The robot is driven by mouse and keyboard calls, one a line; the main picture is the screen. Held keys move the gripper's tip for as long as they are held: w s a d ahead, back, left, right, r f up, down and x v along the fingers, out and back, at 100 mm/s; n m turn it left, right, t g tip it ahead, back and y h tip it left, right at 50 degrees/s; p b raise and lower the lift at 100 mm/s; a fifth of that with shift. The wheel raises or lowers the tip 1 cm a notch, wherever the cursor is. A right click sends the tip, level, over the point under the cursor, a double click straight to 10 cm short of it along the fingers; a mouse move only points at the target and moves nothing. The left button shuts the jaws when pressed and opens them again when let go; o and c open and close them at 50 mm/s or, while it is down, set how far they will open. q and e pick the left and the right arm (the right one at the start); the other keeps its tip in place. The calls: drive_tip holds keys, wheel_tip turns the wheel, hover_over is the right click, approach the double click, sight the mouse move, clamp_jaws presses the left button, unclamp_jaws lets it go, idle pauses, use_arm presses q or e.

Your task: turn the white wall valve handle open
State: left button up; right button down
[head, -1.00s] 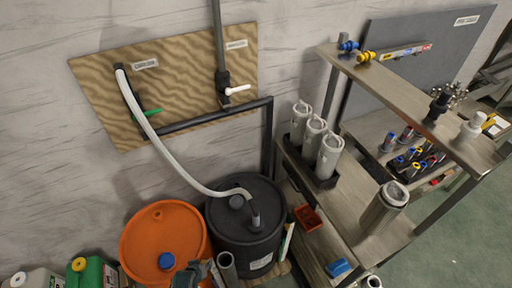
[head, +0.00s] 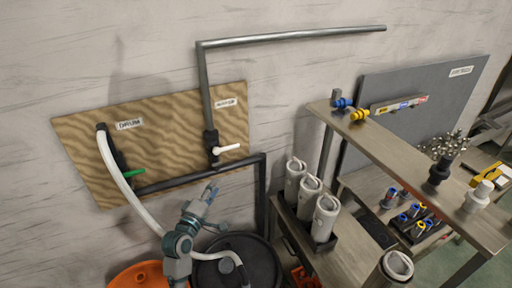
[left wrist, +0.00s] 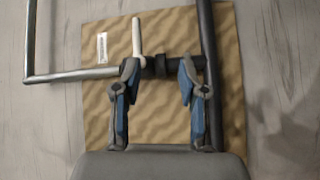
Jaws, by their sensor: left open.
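The white valve handle (head: 228,149) sticks out to the right from a dark valve (head: 211,146) on a grey vertical pipe, on a plywood board on the wall. It lies crosswise to that pipe. My left gripper (head: 209,194) is below the handle in the head view, apart from it, with its arm rising from the bottom. In the left wrist view, the open, empty fingers (left wrist: 158,70) frame the dark valve, and the white handle (left wrist: 137,37) points up just beyond the left fingertip. Whether a finger touches it is unclear. My right gripper is not in view.
A green handle (head: 132,173) and white hose (head: 115,175) are left of the white handle. A dark pipe (head: 180,182) crosses below it. Black (head: 262,262) and orange (head: 135,276) drums stand below. A shelf (head: 410,165) with containers is at right.

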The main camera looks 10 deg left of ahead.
use_arm(q)
wheel_tip(320, 180, up, 3)
drive_tip(key=p, duration=0.1)
approach(235, 145)
drive_tip(key=w+a+f, duration=0.1)
drive_tip(key=shift+n+t, duration=0.3)
drive_tip(key=shift+t, duration=0.1)
drive_tip(key=x, duration=0.6)
drive_tip(key=d+p+x, duration=0.1)
drive_tip(key=x, duration=0.2)
drive_tip(key=shift+w+f, duration=0.1)
drive_tip(key=shift+f, duration=0.1)
drive_tip(key=shift+a, duration=0.45)
drive_tip(key=c, duration=0.7)
drive_tip(key=shift+d, duration=0.1)
clamp_jaws()
drive_tip(key=shift+d+f, duration=0.1)
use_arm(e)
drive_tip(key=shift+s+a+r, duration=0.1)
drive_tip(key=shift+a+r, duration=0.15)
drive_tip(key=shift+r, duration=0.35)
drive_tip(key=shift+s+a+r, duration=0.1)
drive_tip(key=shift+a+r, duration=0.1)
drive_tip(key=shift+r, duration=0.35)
